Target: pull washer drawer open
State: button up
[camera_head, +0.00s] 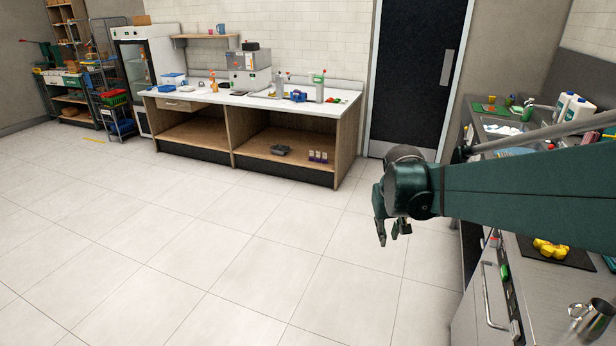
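A steel appliance front (468,318) with a long bar handle (486,295) stands at the lower right, under the right-hand worktop. It looks like the washer, and its front appears closed. The lower part is cut off by the picture edge, and I cannot tell where a drawer in it begins. My dark green gripper (392,237) hangs in the air over the floor, up and left of the handle and apart from it. Its fingers point down with a gap between them, and nothing is held.
The right worktop holds a sink (503,127), white bottles (577,110), yellow fruit on a dark mat (551,249) and a metal jug (589,320). My arm crosses above it. A long wooden counter (345,112) stands at the back, beside a black door (415,75). The tiled floor (220,250) is clear.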

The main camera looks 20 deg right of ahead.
jog(key=d+f+m+g, duration=0.1)
jog(key=d+f, duration=0.3)
jog(key=d, duration=0.7)
jog(key=m+g+y+p, duration=0.1)
jog(key=m+g, duration=0.3)
send_near(485, 289)
jog(key=shift+s+d+f, duration=0.1)
jog(key=shift+s+f, duration=0.1)
jog(key=shift+b+x, duration=0.75)
jog(key=shift+x, duration=3.1)
jog(key=shift+w, duration=0.15)
grip_shut()
